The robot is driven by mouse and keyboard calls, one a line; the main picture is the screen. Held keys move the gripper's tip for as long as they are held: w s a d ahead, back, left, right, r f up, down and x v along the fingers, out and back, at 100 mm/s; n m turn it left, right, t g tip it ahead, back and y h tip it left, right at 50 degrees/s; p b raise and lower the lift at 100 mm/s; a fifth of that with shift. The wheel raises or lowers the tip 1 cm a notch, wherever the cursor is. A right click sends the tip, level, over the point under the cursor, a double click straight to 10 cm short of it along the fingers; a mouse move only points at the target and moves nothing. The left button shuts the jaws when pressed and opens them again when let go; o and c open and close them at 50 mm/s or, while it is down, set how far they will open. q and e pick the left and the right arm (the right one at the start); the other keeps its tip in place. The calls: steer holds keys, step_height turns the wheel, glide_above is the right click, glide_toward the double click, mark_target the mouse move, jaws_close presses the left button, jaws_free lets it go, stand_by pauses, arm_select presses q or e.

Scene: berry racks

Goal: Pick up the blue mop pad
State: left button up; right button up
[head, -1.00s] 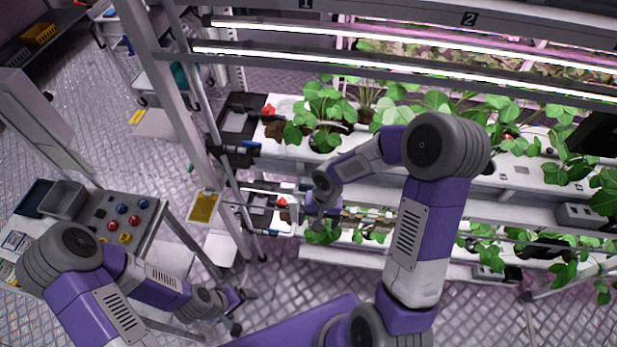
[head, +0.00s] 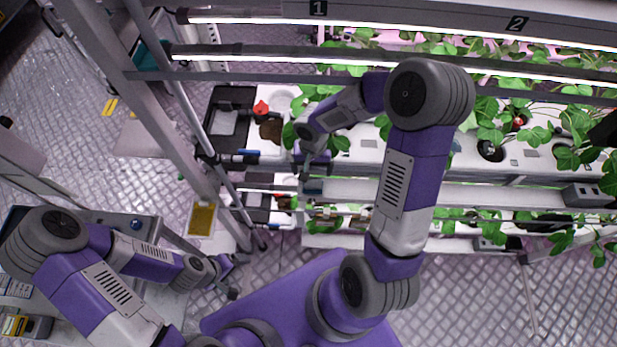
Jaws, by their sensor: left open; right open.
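I cannot make out a blue mop pad for certain in the head view. My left gripper (head: 229,279) is open and empty, above the floor between the grey table and the rack. My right gripper (head: 303,165) is at the left end of the planted rack, in front of its white trough. Its fingers are small and partly hidden against the rack, and I see nothing held in it.
The berry rack (head: 470,195) with white troughs and plants fills the right. A metal post (head: 150,115) stands left of it. A grey table (head: 150,222) is at lower left, partly behind my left arm. A yellow panel (head: 202,219) lies between them. Bare floor shows at lower right.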

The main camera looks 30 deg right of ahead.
mark_target(313, 183)
steer(key=shift+s+a+f, duration=0.1)
steer(key=shift+s+f, duration=0.65)
steer(key=shift+f, duration=0.25)
step_height(313, 183, down, 3)
steer(key=shift+w+r, duration=0.1)
steer(key=shift+w+f, duration=0.1)
steer(key=shift+f, duration=0.3)
arm_select(q)
steer(key=shift+s+f, duration=0.15)
steer(key=shift+s, duration=0.2)
arm_select(e)
steer(key=c, duration=1.1)
steer(key=shift+a+r, duration=0.1)
steer(key=shift+r, duration=0.05)
steer(key=shift+c, duration=0.2)
